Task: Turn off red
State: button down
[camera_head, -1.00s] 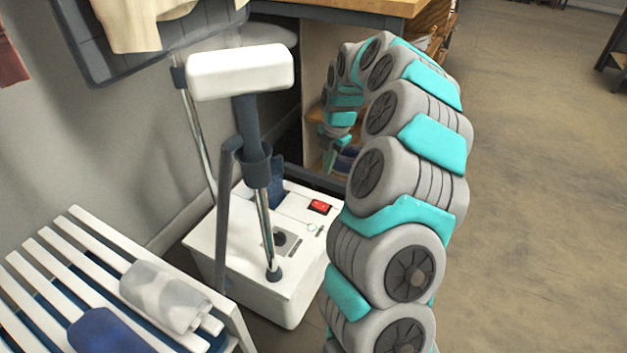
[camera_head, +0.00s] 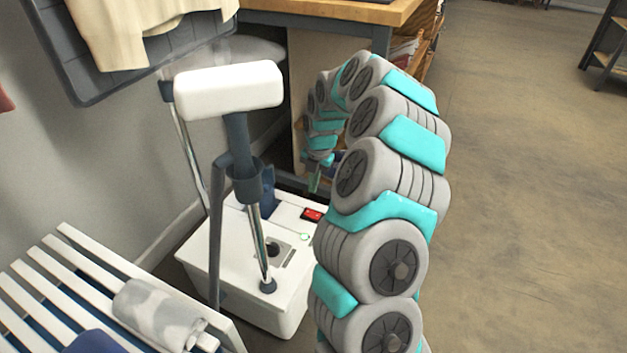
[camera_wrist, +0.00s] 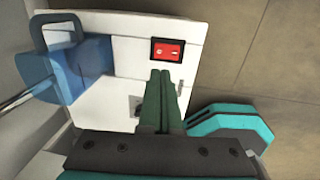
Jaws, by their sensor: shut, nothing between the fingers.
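A red rocker switch (camera_head: 312,214) sits in a dark frame on top of the white base unit (camera_head: 245,250) of a garment steamer. In the wrist view the red switch (camera_wrist: 167,50) shows near the upper middle, with small light marks on it. My gripper (camera_wrist: 160,73) is shut and empty. Its green fingertips lie just below the switch in that view; I cannot tell whether they touch the unit. In the head view my gripper (camera_head: 315,188) shows small above the switch, partly hidden behind my own arm.
The steamer's pole and white head (camera_head: 228,88) rise left of my arm. A blue tank (camera_wrist: 75,65) stands on the unit. A wooden-topped table (camera_head: 340,10) stands behind; open floor lies right.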

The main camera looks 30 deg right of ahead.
aim_at(310, 212)
jog(key=f, duration=0.9)
jog(key=shift+w+a+f+p, duration=0.3)
jog(key=shift+w+a, duration=0.1)
jog(key=shift+f, duration=0.1)
jog(key=shift+w+f+g, duration=0.1)
jog(key=shift+f+g, duration=0.15)
jog(key=shift+g, duration=0.05)
jog(key=shift+s+d, duration=0.1)
jog(key=shift+s, duration=0.1)
jog(key=shift+s+d+r+b, duration=0.15)
jog(key=shift+s+d+b, duration=0.25)
jog(key=shift+s, duration=0.1)
